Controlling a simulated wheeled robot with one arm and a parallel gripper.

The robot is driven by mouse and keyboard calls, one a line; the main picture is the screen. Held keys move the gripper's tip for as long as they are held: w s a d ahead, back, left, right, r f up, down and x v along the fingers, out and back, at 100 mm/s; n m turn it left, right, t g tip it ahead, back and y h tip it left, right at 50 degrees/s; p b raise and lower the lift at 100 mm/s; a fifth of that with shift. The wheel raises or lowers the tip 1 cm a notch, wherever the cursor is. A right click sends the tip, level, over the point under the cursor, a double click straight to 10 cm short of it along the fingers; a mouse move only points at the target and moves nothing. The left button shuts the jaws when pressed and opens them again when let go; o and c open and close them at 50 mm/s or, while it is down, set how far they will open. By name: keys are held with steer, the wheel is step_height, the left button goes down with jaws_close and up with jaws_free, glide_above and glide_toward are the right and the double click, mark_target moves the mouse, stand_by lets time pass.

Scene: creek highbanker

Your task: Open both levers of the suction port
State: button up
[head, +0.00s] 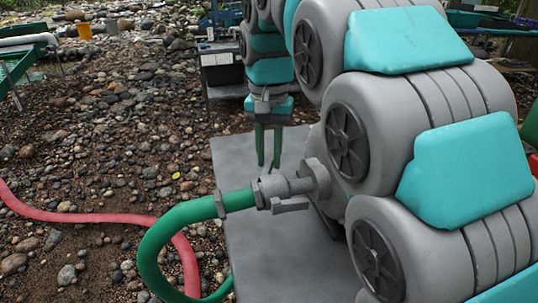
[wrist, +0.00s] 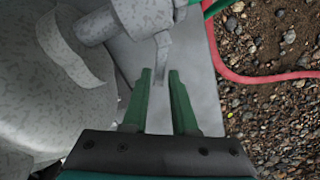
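The suction port's mottled grey coupling (head: 270,192) sits at the end of a green hose (head: 185,212). One grey lever (head: 291,205) lies on its near side, running roughly along the coupling. In the wrist view the coupling (wrist: 148,14) is at the top, and a narrow grey lever (wrist: 162,52) extends from it towards my fingertips. I cannot tell whether this is the same lever. My gripper (head: 269,164) points down behind the coupling, its green fingers apart.
A flat grey slab (head: 262,255) lies under the port. A red hose (head: 85,216) crosses the stony ground at left and passes behind the green hose. A rounded mottled grey body (wrist: 45,90) is close on the left in the wrist view. My arm hides much at right.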

mark_target(269, 161)
steer(key=shift+r, duration=0.9)
step_height(269, 161, up, 6)
steer(key=p, duration=0.3)
steer(key=shift+f, duration=0.1)
steer(key=shift+o, duration=0.2)
